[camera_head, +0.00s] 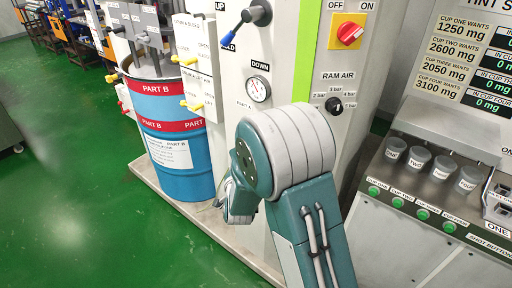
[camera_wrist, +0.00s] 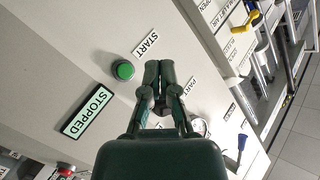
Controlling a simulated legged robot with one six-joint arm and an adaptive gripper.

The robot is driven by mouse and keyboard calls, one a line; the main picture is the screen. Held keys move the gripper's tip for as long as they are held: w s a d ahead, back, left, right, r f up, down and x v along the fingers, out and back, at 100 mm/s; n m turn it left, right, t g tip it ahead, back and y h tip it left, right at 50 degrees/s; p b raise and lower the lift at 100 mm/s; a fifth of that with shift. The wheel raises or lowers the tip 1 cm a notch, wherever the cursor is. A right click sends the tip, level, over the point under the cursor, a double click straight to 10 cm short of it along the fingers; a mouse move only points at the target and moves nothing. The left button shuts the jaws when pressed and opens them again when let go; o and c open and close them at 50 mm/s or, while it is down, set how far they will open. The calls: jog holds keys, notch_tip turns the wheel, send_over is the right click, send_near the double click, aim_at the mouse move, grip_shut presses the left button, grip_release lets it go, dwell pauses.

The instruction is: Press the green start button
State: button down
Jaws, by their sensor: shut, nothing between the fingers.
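The green start button (camera_wrist: 123,71) is round in a dark collar on a pale panel, in the wrist view. A START label (camera_wrist: 146,45) is above and right of it. My gripper (camera_wrist: 159,66) is shut and empty, with its fingertips just right of the button in the picture. The fingers do not cover the button, and I see no contact; the distance to the panel is hard to judge. In the head view my arm stands in front of the machine and I cannot make out the start button or fingertips.
A STOPPED display (camera_wrist: 88,112) and a red button (camera_wrist: 65,171) are on the panel. The head view shows a blue PART B drum (camera_head: 178,128), a red OFF/ON switch (camera_head: 349,33), and several green cup buttons (camera_head: 422,214) at right.

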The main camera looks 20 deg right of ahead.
jog(key=w+d, duration=0.4)
jog(key=d, duration=0.2)
jog(key=shift+w+d, duration=0.2)
jog(key=shift+w, duration=0.1)
dwell(1.3)
jog(key=shift+w+d+r, duration=0.1)
jog(key=shift+w+d, duration=0.1)
jog(key=shift+d, duration=0.2)
jog(key=shift+w+d, duration=0.25)
jog(key=shift+d, duration=0.05)
dwell(0.7)
dwell(0.3)
jog(key=shift+s+a, duration=0.5)
jog(key=shift+a, duration=0.15)
jog(key=shift+a, duration=0.1)
jog(key=s+a, duration=0.1)
jog(key=a, duration=0.1)
jog(key=s+a, duration=0.2)
